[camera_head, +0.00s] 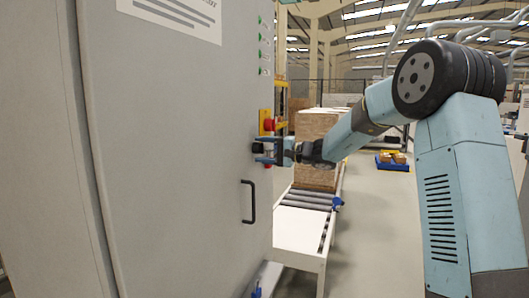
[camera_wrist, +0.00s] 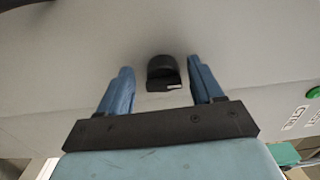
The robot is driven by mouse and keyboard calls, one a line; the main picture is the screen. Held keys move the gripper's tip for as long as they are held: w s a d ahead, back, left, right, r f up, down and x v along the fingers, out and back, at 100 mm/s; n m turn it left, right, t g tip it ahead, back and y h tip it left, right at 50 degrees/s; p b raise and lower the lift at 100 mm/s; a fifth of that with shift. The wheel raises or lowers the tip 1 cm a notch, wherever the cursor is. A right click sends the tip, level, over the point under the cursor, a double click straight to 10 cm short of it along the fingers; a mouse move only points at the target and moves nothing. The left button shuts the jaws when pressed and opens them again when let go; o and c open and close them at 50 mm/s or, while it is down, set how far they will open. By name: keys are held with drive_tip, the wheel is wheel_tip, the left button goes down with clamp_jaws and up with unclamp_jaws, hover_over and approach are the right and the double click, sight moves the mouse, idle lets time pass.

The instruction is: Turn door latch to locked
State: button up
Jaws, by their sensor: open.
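The black door latch (camera_wrist: 162,68) is a small knob with a pale mark on its face, on the grey cabinet door (camera_head: 175,150). In the wrist view it sits between the two blue fingers of my gripper (camera_wrist: 159,80), with a gap on each side. In the head view my gripper (camera_head: 265,150) is at the right part of the door, and the dark latch (camera_head: 257,147) shows at its fingertips. The fingers are open. I cannot tell the latch's locked or unlocked state from its mark.
A black door handle (camera_head: 248,202) stands out below the latch. A red button (camera_head: 268,125) on yellow is just above my gripper. Green indicators (camera_head: 263,45) are higher up. A roller conveyor (camera_head: 310,200) and stacked boards (camera_head: 315,135) are behind. Open floor lies right of the conveyor.

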drive_tip(key=v, duration=1.3)
drive_tip(key=shift+d, duration=0.4)
drive_tip(key=shift+s, duration=0.15)
